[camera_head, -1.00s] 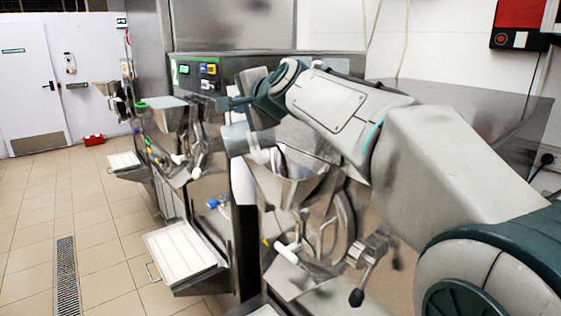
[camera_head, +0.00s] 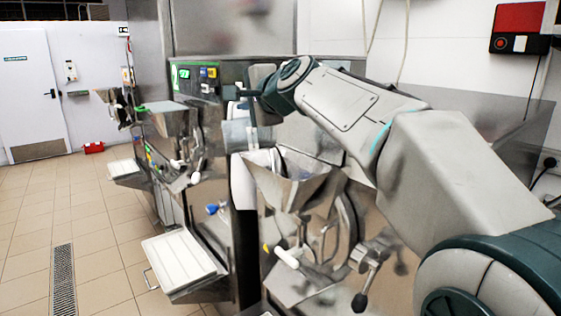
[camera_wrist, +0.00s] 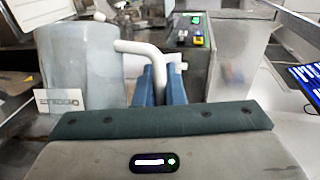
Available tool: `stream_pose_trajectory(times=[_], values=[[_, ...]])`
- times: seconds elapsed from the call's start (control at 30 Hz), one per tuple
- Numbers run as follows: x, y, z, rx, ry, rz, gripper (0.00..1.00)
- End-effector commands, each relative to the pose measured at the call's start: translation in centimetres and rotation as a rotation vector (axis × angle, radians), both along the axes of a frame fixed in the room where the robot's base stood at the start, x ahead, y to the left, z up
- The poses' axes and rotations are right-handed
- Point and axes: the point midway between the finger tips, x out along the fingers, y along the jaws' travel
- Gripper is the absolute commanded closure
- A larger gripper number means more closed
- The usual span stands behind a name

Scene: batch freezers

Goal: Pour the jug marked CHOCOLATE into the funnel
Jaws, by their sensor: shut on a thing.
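The jug (camera_head: 240,134) is a grey, translucent vessel beside the upper left rim of the steel funnel (camera_head: 297,190) in the head view. In the wrist view the jug (camera_wrist: 75,65) fills the left side, with a white handle (camera_wrist: 138,48) and a white label (camera_wrist: 62,101) whose lettering is too distorted to read surely. My gripper (camera_wrist: 160,78) is shut on the jug's handle, its blue fingers close together. In the head view my gripper is mostly hidden by my wrist. No liquid stream shows, and the jug's contents are hidden.
The freezer's control panel (camera_head: 195,77) stands behind the jug. A lever with a black knob (camera_head: 360,300) sticks out below the funnel. A white tray (camera_head: 180,256) juts out at the lower left. The tiled floor on the left is open. A steel wall panel lies behind my arm.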

Motion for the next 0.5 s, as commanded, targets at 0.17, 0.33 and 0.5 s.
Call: stream_pose_trajectory(times=[0.17, 0.33, 0.5], values=[[0.03, -0.19, 0.10, 0.021, 0.003, 0.000, 1.00], [0.02, -0.32, 0.24, 0.042, 0.007, 0.001, 1.00], [0.02, -0.45, 0.33, 0.062, 0.011, 0.003, 1.00]])
